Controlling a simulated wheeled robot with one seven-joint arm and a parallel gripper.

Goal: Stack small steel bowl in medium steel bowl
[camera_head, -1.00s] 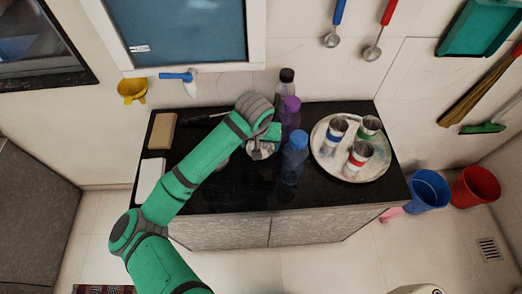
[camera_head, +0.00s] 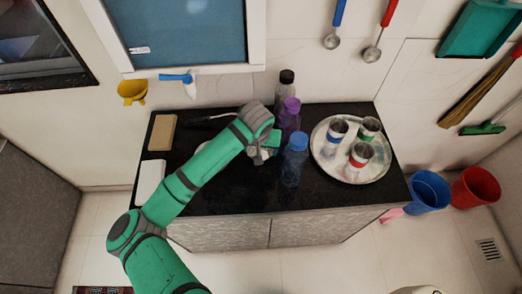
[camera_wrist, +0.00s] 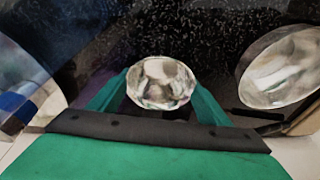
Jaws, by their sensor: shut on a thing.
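The small steel bowl (camera_wrist: 161,80) is between the two green fingers of my gripper (camera_wrist: 160,92), in the middle of the wrist view. My gripper is shut on it. A larger steel bowl, the medium one (camera_wrist: 281,68), lies to the right in the wrist view, apart from my gripper. In the head view my gripper (camera_head: 265,154) is over the black counter, left of the bottles. There my arm hides most of the medium bowl, and the small bowl is hard to make out.
A blue-capped bottle (camera_head: 294,162), a purple bottle (camera_head: 289,118) and a black-capped bottle (camera_head: 284,88) stand close right of my gripper. A round steel tray (camera_head: 342,174) with three cups is farther right. A brown block (camera_head: 162,132) and a white block (camera_head: 150,181) lie at the counter's left.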

